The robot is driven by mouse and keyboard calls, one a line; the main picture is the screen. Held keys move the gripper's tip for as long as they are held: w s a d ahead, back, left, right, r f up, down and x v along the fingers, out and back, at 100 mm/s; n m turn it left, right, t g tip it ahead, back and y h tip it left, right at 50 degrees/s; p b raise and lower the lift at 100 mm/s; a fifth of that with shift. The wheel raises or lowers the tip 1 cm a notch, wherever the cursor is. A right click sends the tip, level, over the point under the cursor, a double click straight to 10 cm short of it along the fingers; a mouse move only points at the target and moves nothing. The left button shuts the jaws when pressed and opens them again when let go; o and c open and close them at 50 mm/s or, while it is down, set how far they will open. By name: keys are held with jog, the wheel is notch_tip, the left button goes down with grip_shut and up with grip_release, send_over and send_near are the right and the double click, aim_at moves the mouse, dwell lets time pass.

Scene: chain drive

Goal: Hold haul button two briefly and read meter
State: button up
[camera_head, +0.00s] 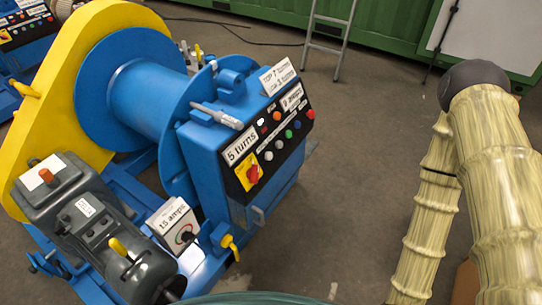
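A blue winch-like machine carries a black control panel (272,150) on its cabinet. Several small round buttons sit on it, including a green one (288,134), a blue one (297,124) and white or grey ones (268,155). I cannot read which is haul button two. A red rotary switch on a yellow plate (252,173) is at the panel's lower left. A small box marked "1.5 amps" (171,222), with a dial (185,236), stands left of the cabinet; it may be the meter, and its reading is too small to tell. My gripper is out of frame.
Signs reading "5 turns" (241,145) and "TOP 7 turns" (277,77) are on the cabinet. A grey motor (105,230) and yellow guard (90,50) are at left. A ladder (331,30) stands behind. My arm is at right, with bare floor (355,150) between.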

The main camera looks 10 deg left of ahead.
grip_shut()
dwell(1.0)
